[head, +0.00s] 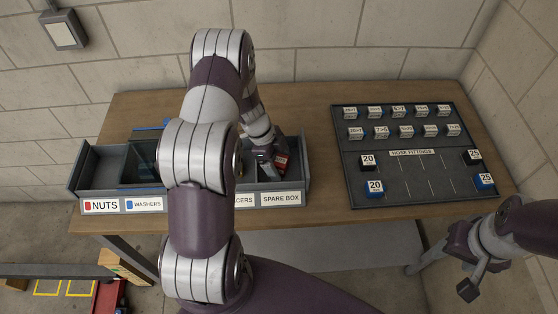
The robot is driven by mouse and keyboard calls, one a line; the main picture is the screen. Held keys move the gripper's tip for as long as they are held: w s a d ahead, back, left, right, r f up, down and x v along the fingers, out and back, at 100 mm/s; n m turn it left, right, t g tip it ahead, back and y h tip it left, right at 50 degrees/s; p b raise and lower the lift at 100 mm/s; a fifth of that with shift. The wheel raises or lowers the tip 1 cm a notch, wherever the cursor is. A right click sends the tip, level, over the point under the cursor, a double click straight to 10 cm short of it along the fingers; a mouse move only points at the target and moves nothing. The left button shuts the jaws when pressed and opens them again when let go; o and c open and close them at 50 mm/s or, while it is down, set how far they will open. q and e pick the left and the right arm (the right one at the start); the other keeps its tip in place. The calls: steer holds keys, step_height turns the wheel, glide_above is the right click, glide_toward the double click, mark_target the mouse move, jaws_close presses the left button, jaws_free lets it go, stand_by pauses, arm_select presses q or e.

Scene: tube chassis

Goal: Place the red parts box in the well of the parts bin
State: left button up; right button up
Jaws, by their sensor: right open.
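The parts bin (76,178) stands on the wooden table, with labels reading NUTS, WASHERS, one ending in CERS, and SPARE BOX. My left arm hides the middle of the bin. The nuts compartment at the left end looks empty. My right gripper (472,277) is open and empty, off the table's right front.
A dark HOSE FITTINGS board (410,180) with several labelled blocks lies on the table's right side. A blue-edged dark bin (139,163) sits in the washers section. Bare tabletop (318,190) separates bin and board. Walls stand behind and right.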

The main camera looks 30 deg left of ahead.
arm_select(q)
steer(key=shift+r, duration=0.1)
steer(key=w+v, duration=0.1)
steer(key=v, duration=1.1)
steer(key=w+d+r+n+t+y, duration=0.2)
steer(key=w+d+r+n+t, duration=0.4)
steer(key=w+r+t, duration=0.1)
steer(key=s+d+n+g+y, duration=0.1)
steer(key=s+d+n+g, duration=0.2)
steer(key=s, duration=0.7)
steer(key=s+d+f+n+g+y, duration=0.1)
steer(key=s+d+n+g, duration=0.2)
steer(key=s+n, duration=0.4)
steer(key=s, duration=0.4)
steer(key=shift+d+b, duration=0.35)
